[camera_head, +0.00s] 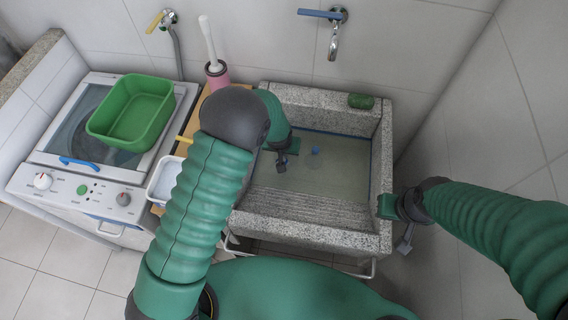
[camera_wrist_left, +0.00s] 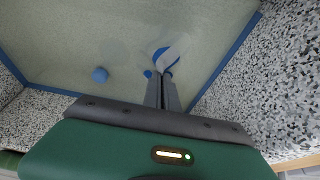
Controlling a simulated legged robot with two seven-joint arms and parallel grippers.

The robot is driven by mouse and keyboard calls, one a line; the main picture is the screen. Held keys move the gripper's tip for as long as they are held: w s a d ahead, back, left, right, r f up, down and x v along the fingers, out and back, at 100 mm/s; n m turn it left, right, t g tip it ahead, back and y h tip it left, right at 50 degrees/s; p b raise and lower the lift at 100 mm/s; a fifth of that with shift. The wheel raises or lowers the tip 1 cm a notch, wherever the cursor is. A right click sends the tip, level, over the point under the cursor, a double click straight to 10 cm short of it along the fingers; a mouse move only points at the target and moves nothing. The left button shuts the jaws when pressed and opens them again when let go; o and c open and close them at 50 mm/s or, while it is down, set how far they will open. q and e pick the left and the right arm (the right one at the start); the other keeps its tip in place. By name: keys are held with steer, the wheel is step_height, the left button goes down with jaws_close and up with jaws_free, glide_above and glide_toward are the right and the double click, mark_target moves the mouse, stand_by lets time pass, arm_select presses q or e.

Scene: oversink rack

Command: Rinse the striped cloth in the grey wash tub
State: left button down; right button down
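The grey wash tub (camera_head: 300,233) is a speckled stone basin with a ribbed front slope and murky water inside. My left gripper (camera_head: 281,162) reaches down into it near its left side. In the left wrist view the left fingers (camera_wrist_left: 162,92) are close together, with a blue and white piece of the striped cloth (camera_wrist_left: 167,57) at their tips. Most of the cloth is hidden or under water; in the head view I cannot make it out. My right gripper (camera_head: 405,240) hangs outside the tub by its right front corner; its finger gap is unclear.
A small blue object (camera_head: 315,150) lies in the tub. A green sponge (camera_head: 361,101) sits on the back rim, below a wall tap (camera_head: 334,40). At left, a green basin (camera_head: 132,110) stands on a washing machine. A pink-based brush (camera_head: 217,72) stands behind my left arm.

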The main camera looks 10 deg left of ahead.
arm_select(q)
step_height(320, 180, up, 27)
steer(key=p, duration=2)
steer(key=shift+f, duration=0.2)
stand_by(1.4)
step_height(320, 180, up, 9)
steer(key=p, duration=0.6)
steer(key=shift+p, duration=0.3)
